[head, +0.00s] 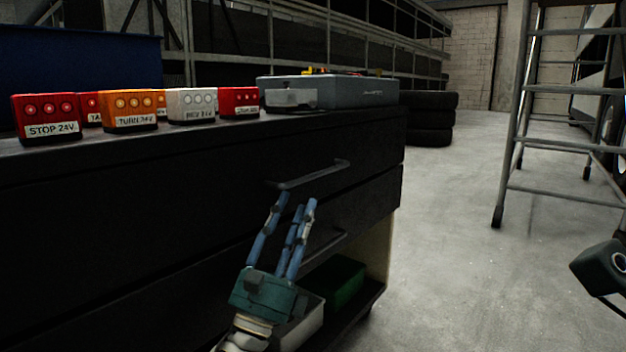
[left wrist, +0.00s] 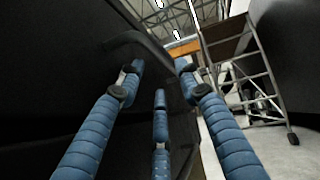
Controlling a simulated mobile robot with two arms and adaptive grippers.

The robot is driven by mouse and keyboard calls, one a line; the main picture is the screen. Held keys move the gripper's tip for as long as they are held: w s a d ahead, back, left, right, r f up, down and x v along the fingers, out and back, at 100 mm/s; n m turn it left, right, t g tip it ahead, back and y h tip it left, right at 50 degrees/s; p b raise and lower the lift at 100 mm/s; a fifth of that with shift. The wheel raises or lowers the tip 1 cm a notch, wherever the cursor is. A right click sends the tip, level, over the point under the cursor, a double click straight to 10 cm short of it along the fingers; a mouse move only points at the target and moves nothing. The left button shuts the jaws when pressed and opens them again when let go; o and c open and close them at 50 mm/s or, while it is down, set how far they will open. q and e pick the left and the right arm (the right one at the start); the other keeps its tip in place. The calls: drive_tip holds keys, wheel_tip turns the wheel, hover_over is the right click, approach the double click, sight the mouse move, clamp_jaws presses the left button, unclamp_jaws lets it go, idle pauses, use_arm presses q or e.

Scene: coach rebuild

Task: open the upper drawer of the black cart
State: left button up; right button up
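The black cart (head: 120,250) fills the left and middle of the head view. Its upper drawer (head: 365,160) looks closed, with a dark bar handle (head: 310,174). My left gripper (head: 292,200) has three blue fingers, extended and apart, just below this handle. The fingers are empty, and I cannot tell whether a tip touches the handle. In the left wrist view a dark bar handle (left wrist: 125,42) shows beyond the left fingertip. A second handle (head: 322,246), on the drawer below, is partly hidden behind the fingers. My right gripper's fingers are not seen.
Red, orange and white labelled boxes (head: 46,118) and a grey case (head: 345,92) stand on the cart top. Green and pale bins (head: 340,283) sit on its lower shelf. Tyres (head: 428,118) and a ladder (head: 512,130) stand beyond. The floor (head: 450,260) right of the cart is clear.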

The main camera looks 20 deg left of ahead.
sight(310, 177)
use_arm(q)
drive_tip(key=x, duration=0.8)
drive_tip(key=shift+f, duration=0.1)
drive_tip(key=shift+c, duration=0.3)
clamp_jaws()
